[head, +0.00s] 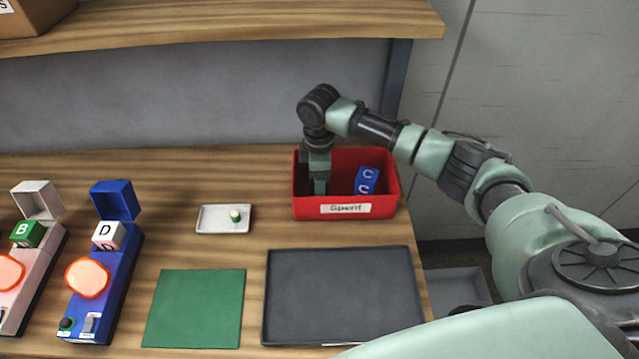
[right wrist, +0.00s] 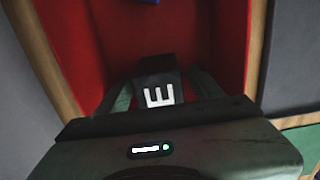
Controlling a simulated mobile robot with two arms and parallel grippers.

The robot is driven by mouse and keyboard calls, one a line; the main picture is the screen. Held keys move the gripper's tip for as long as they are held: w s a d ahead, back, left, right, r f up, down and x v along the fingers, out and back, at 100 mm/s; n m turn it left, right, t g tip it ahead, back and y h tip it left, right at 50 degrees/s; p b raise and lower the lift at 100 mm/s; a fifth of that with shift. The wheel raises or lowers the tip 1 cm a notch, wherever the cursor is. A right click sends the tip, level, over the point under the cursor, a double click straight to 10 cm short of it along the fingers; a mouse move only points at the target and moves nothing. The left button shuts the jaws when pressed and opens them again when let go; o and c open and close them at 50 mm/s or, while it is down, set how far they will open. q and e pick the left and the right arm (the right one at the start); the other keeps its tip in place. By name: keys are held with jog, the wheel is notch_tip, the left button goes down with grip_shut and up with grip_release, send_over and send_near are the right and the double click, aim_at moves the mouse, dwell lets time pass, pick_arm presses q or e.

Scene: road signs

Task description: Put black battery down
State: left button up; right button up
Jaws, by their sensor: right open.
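My right gripper (head: 320,188) reaches down into the left part of the red bin (head: 372,210), which is labelled "Spent". In the right wrist view a black battery (right wrist: 159,82) with a white letter, seemingly an E, stands between the fingers of my right gripper (right wrist: 161,92). The fingers are open, one on each side of the battery, inside the red bin. In the head view the black battery cannot be made out behind the gripper and bin wall. A blue battery (head: 366,180) marked C leans in the bin, right of my gripper. My left gripper is not in view.
A small white tray (head: 210,225) holds a small green-and-white piece. A dark tray (head: 342,292) and a green mat (head: 197,308) lie in front. A blue device (head: 108,268) and a white device (head: 34,275) stand at left. A wooden shelf (head: 220,35) hangs above.

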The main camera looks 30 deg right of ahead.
notch_tip(320, 180, up, 7)
jog(key=shift+f+b, duration=0.2)
jog(key=shift+b, duration=0.45)
